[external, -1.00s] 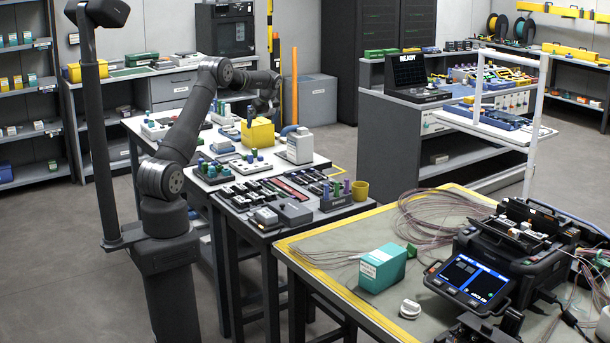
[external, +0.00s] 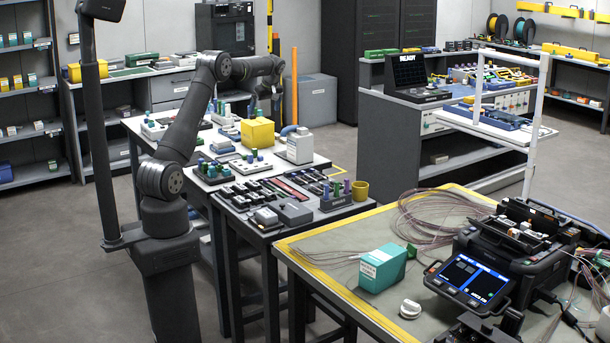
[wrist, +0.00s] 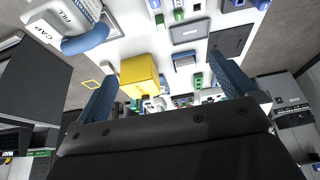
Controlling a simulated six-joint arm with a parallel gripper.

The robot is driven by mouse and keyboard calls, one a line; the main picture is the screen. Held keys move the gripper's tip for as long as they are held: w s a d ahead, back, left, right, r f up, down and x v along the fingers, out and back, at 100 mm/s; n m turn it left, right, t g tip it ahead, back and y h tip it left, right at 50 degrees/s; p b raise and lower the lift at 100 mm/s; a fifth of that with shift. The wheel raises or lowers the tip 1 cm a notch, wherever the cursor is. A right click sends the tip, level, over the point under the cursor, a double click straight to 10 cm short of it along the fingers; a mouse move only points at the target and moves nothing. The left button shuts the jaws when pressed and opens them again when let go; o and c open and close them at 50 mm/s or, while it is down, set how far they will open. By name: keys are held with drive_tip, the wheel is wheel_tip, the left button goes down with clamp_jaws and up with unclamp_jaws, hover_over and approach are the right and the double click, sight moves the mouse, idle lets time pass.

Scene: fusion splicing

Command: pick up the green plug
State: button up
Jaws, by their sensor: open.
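Several small green pieces that look like plugs show in the wrist view; I cannot tell which is the task's green plug. One green piece (wrist: 160,20) and another (wrist: 179,14) sit at the top of the picture on the white bench top. Another green piece (wrist: 197,81) lies between my fingers in the picture, beyond them. In the external view a green piece (external: 254,153) stands on the near part of the bench. My gripper (wrist: 163,72) is open and empty, above the bench; the external view shows it (external: 275,112) at the far side, behind the yellow box.
A yellow box (external: 258,132) stands on the bench and shows near my left finger in the wrist view (wrist: 138,78). A white-and-grey unit with a blue hose (external: 299,146) stands to its right. Trays and small blocks crowd the bench top.

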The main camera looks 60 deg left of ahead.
drive_tip(key=shift+c, duration=0.2)
drive_tip(key=c, duration=1.2)
drive_tip(key=shift+o, duration=0.2)
drive_tip(key=h, duration=0.3)
approach(255, 149)
drive_tip(key=f, duration=0.1)
drive_tip(key=a+f, duration=0.1)
drive_tip(key=f, duration=0.3)
drive_tip(key=shift+s+a+f, duration=0.15)
drive_tip(key=shift+s, duration=0.1)
drive_tip(key=shift+w+a+f, duration=0.15)
drive_tip(key=shift+f, duration=2.5)
